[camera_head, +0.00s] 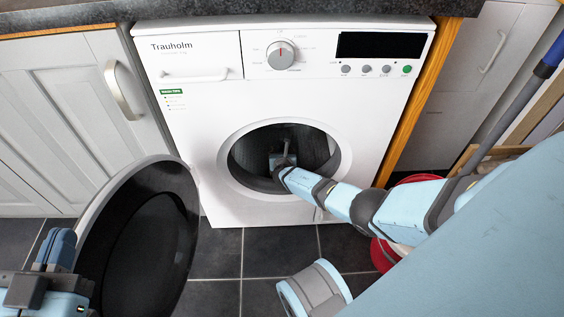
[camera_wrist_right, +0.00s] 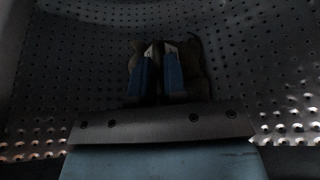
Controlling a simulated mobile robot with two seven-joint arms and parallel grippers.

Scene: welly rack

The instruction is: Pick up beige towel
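My right arm reaches through the open door of the washing machine (camera_head: 205,130). My right gripper (camera_head: 283,160) is inside the dark drum (camera_head: 325,150). In the right wrist view its two blue fingers (camera_wrist_right: 158,60) stand close together with a narrow gap. A dark, brownish, bunched cloth (camera_wrist_right: 193,50), which looks like the towel, shows around and between the fingertips. The drum is too dark to show its beige colour. In the head view the gripper hides most of it. My left gripper (camera_head: 57,245) is at the lower left, its fingers together and empty.
The round washer door (camera_head: 140,235) hangs open to the left, close to my left gripper. White cupboards (camera_head: 50,120) flank the machine. A red bucket (camera_head: 384,255) stands on the dark tiled floor at the right, partly behind my right arm.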

